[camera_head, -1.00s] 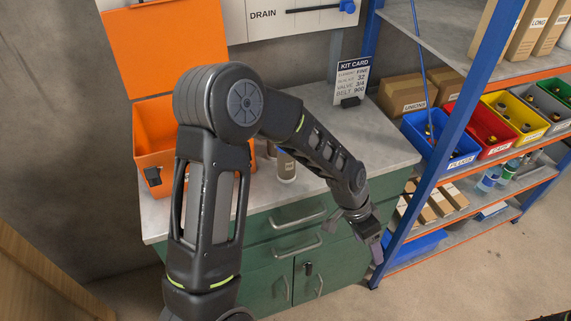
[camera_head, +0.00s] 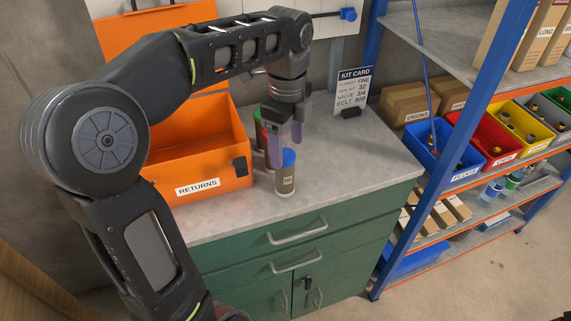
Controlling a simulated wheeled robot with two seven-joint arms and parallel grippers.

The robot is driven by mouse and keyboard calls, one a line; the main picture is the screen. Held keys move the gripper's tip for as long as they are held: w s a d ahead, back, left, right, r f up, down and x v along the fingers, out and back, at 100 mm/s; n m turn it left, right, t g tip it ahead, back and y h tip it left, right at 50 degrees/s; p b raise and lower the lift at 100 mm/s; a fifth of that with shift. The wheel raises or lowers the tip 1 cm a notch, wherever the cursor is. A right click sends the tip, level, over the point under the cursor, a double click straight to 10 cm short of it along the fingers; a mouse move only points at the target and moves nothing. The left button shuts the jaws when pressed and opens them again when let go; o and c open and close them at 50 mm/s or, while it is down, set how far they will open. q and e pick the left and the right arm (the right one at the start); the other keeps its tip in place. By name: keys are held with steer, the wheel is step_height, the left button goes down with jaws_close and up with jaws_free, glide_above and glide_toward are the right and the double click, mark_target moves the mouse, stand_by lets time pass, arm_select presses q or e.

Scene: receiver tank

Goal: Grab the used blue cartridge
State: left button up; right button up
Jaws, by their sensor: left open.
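A cartridge with a blue top (camera_head: 286,182) and a brownish body with a small label stands upright on the grey worktop, just right of the orange returns box. My left gripper (camera_head: 286,147) points down right at the cartridge's top, its purple fingers open and empty. One finger shows at the cap's left edge and the other above and behind the cap. I cannot tell whether either touches it. Another cartridge (camera_head: 259,134), with some green and red showing, stands close behind and is partly hidden by the gripper. My right gripper is out of view.
The open orange returns box (camera_head: 210,184) stands left of the cartridges, partly behind my left arm. A kit card (camera_head: 352,88) stands at the worktop's back. Blue-framed shelves with coloured bins (camera_head: 441,160) are on the right. The worktop's right part is clear.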

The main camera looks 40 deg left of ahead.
arm_select(q)
steer(key=shift+a+r, duration=0.2)
steer(key=shift+a, duration=0.2)
steer(key=shift+s+d, duration=0.1)
steer(key=shift+f, duration=1.3)
steer(key=shift+f, duration=0.1)
